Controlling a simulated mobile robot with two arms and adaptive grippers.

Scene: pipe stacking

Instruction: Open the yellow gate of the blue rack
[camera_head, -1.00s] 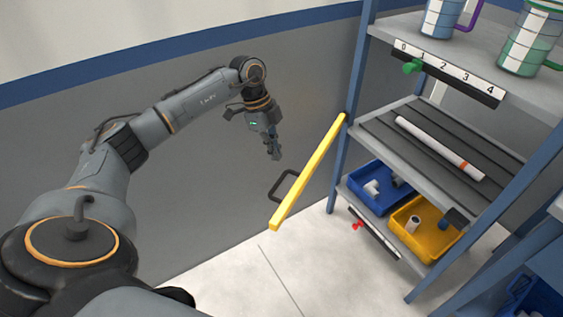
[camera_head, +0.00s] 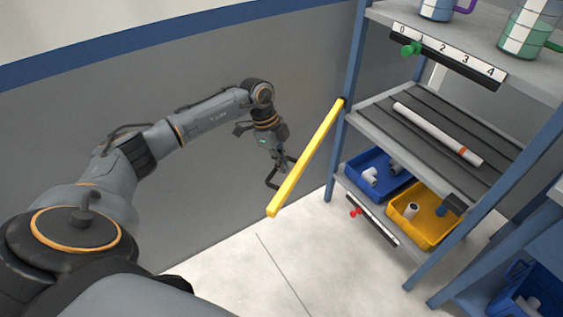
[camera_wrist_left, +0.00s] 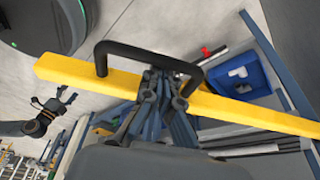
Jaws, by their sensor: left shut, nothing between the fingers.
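The yellow gate (camera_head: 308,156) is a long bar joined at one end to the blue rack's post (camera_head: 352,80). It stands swung out from the rack's front, over the floor at the left. Its black handle (camera_head: 272,178) sticks out on the side away from the shelves. My left gripper (camera_head: 283,168) is at the handle, with its fingers shut and nothing between them. In the left wrist view the fingers (camera_wrist_left: 163,98) lie within the outline of the handle (camera_wrist_left: 150,55), across the gate (camera_wrist_left: 90,78). I cannot tell whether they touch it.
The rack's middle shelf (camera_head: 400,140) holds a white pipe (camera_head: 437,133) with an orange band. Below are a blue bin (camera_head: 360,189) and a yellow bin (camera_head: 425,238) with pipe fittings. A grey wall (camera_head: 205,190) stands behind my arm. The floor (camera_head: 300,255) in front is clear.

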